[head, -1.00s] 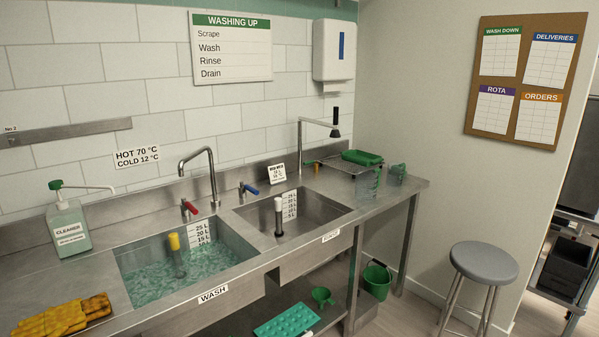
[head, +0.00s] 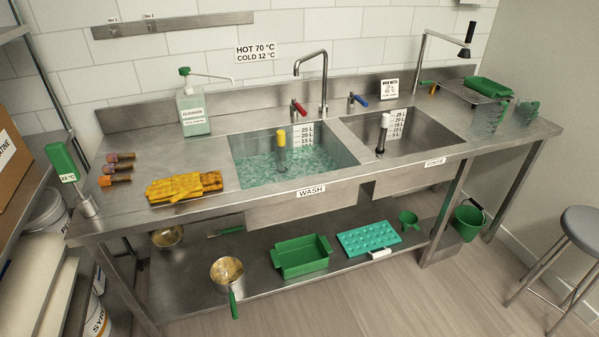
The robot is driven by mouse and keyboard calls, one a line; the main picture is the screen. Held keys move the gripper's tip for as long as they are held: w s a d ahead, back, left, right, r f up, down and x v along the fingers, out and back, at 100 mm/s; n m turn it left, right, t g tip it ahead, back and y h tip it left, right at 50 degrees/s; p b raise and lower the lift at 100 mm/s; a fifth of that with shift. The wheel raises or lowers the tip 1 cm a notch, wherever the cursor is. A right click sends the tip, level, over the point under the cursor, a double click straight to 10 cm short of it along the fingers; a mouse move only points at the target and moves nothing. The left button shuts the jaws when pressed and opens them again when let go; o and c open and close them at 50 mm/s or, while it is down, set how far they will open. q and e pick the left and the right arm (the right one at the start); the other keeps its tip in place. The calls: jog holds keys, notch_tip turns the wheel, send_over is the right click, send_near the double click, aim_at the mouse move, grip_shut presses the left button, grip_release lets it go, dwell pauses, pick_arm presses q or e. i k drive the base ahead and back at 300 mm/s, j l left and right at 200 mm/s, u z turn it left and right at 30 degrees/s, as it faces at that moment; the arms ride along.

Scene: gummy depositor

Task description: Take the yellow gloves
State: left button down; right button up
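The yellow gloves (head: 184,187) lie flat in a small pile on the steel counter, left of the wash basin, near the front edge. They have brownish stains, and their right end is darker. Nothing covers them. Neither of my grippers shows in the head view.
The wash basin (head: 290,165) holds greenish water and a yellow-topped plug. A cleaner bottle (head: 192,108) stands behind the gloves. Several dirty brushes or bottles (head: 117,168) and a green thermometer (head: 64,164) are to their left. A pan (head: 227,271) and a green tray (head: 301,256) are on the lower shelf.

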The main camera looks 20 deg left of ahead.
aim_at(177, 187)
jog(key=u, duration=1.45)
